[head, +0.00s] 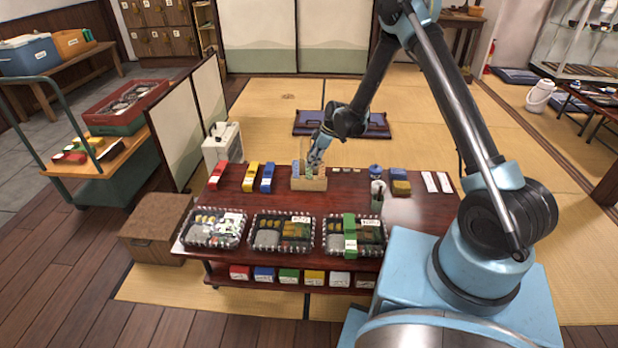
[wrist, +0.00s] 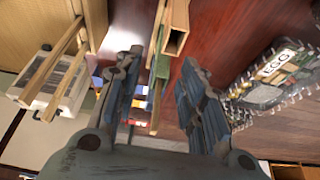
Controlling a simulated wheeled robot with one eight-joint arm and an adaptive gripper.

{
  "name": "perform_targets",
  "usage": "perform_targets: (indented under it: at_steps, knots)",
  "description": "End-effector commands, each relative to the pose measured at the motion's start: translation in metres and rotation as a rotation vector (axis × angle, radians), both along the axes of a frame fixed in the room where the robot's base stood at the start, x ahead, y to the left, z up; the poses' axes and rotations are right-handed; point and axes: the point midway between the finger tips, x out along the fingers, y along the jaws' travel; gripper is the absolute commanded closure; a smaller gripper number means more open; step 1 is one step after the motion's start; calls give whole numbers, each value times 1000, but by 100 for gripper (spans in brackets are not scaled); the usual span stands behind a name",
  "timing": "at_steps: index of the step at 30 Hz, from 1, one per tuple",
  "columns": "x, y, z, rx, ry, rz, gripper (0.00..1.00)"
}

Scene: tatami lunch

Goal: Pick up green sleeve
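My gripper (head: 316,157) is over the wooden holder (head: 309,184) at the back middle of the low table. In the wrist view my gripper (wrist: 163,85) has its two fingers spread apart. A thin green piece, likely the green sleeve (wrist: 157,105), shows edge-on between the fingers beside wooden strips, with gaps to both fingers. I cannot tell its full shape; in the head view my gripper and the holder mostly hide it. Another green sleeve (head: 350,244) is wrapped around the right bento box at the table's front.
Red (head: 218,175), yellow (head: 250,177) and blue (head: 267,177) sleeves lie left of the holder. Bento boxes (head: 282,231) line the front edge. A dark cup (head: 377,202) and a blue-lidded jar (head: 376,171) stand to the right. Coloured packs (head: 289,275) sit on the lower shelf.

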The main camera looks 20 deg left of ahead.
Motion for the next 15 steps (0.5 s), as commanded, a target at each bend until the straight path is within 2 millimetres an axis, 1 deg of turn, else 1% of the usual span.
perform_targets:
  at_steps: [5,8,15]
  knots:
    - [-1,2,-5,0,0,0,63]
    - [-2,3,-12,0,0,1,63]
    - [-5,12,-40,0,-1,2,63]
